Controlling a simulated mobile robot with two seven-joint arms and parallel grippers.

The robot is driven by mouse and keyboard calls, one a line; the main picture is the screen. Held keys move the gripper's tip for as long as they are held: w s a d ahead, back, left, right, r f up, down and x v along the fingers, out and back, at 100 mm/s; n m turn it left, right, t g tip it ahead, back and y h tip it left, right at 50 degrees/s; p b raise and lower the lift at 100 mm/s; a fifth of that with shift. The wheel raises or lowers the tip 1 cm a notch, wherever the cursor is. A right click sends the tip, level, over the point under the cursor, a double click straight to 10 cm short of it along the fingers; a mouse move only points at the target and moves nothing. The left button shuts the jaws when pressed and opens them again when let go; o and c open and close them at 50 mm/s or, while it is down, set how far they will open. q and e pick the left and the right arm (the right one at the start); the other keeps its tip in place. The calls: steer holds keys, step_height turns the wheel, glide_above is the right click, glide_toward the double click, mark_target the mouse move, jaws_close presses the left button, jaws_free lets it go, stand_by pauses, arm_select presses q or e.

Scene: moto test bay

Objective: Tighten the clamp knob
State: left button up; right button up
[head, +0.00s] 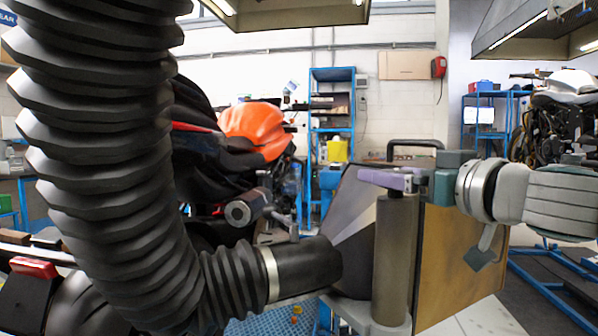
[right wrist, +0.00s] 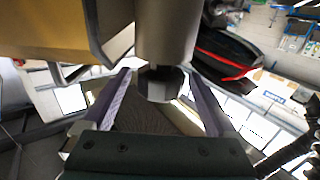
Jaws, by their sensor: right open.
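The clamp knob (right wrist: 160,86) is a dark faceted piece at the end of a grey cylindrical post (right wrist: 166,30) in the right wrist view. My right gripper (head: 385,182) is open at the post's top, arm coming from the right. In the right wrist view its fingers (right wrist: 160,76) lie on either side of the knob, with gaps showing; contact is not visible. My left gripper is not in view.
A large black ribbed hose (head: 100,170) fills the left, ending in a banded nozzle (head: 305,268) beside the post. A box with tan side (head: 460,265) stands right behind the post. An orange and black motorcycle (head: 255,128) is behind the hose. Blue shelves (head: 332,100) stand farther back.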

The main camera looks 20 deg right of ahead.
steer(key=c, duration=1.4)
steer(key=shift+o, duration=0.2)
